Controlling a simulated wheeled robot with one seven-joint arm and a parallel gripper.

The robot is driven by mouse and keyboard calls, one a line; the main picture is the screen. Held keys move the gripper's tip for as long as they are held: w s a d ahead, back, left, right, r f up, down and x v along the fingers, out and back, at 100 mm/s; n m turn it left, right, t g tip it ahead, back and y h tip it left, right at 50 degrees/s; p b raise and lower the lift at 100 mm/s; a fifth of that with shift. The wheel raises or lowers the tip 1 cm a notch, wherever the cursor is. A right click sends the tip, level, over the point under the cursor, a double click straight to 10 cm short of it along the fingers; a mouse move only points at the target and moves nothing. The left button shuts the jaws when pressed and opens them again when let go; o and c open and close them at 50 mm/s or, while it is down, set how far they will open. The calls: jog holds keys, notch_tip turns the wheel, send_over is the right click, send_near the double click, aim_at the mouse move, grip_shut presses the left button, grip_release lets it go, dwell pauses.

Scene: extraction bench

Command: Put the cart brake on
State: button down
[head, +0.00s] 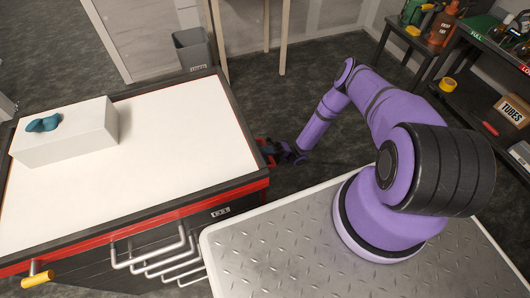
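The cart (160,148) has a white top with a dark rim and a red band along its near side. My purple arm reaches down past the cart's right end. My gripper (268,152) is low beside that end, close to the red and black corner. Its fingers are small and partly hidden, so I cannot tell whether they are open or touching the cart. A yellow-orange handle (37,280) sticks out at the cart's lower left front; I cannot tell whether it is the brake. No wheels are visible.
A white block (65,142) with a teal lump (44,122) on it stands on the cart top. Bent grey bars (150,255) line the cart's front. A grey bin (193,50) stands behind. Dark shelves (455,100) with bottles and a TUBES box (512,110) are at right.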

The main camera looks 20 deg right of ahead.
jog(key=c, duration=1.1)
grip_release()
jog(key=shift+f, duration=0.1)
jog(key=shift+o, duration=0.2)
jog(key=v, duration=1)
jog(key=shift+d+f, duration=0.25)
jog(key=shift+d, duration=0.05)
